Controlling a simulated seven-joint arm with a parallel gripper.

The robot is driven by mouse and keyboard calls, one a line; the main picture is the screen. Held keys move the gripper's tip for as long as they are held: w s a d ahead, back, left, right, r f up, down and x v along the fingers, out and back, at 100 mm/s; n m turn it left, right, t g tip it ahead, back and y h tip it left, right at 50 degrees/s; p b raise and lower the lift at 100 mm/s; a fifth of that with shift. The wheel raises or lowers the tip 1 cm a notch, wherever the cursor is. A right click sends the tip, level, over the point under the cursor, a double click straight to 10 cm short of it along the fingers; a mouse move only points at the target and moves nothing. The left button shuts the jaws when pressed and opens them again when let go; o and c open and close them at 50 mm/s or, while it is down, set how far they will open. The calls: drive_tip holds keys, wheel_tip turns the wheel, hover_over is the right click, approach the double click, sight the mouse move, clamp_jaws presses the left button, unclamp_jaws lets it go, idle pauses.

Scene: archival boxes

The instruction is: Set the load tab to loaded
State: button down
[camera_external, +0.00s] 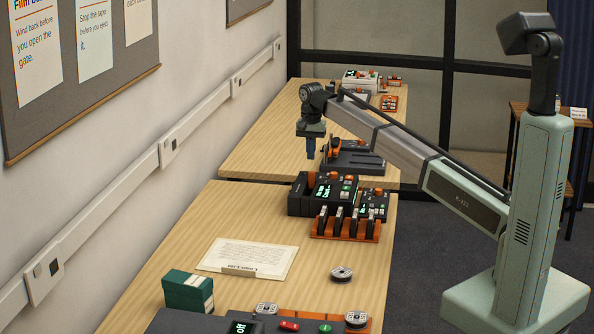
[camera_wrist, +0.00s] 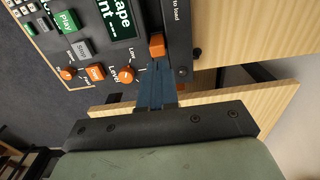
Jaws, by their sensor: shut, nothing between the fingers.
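The dark device (camera_external: 308,197) stands on the near wooden table, with a lit screen and several buttons on top. In the wrist view its panel (camera_wrist: 112,55) fills the upper left, with the screen (camera_wrist: 118,22) partly readable. An orange tab (camera_wrist: 157,46) sits at the panel's edge, beside a strip with the words "to load". My gripper (camera_wrist: 158,66) is shut and empty, its blue fingertips right by the orange tab; I cannot tell if they touch. In the external view my gripper (camera_external: 310,155) points down, above and behind the device. The tab's setting is not clear.
An orange rack (camera_external: 345,229) with dark upright pieces stands in front of the device. Another dark device (camera_external: 352,160) is on the far table. A paper sheet (camera_external: 247,258), a green box (camera_external: 188,291) and a reel (camera_external: 341,273) lie nearer. The wall is to the left.

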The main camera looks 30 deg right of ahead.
wheel_tip(320, 180, up, 9)
drive_tip(key=shift+r, duration=0.15)
idle(0.4)
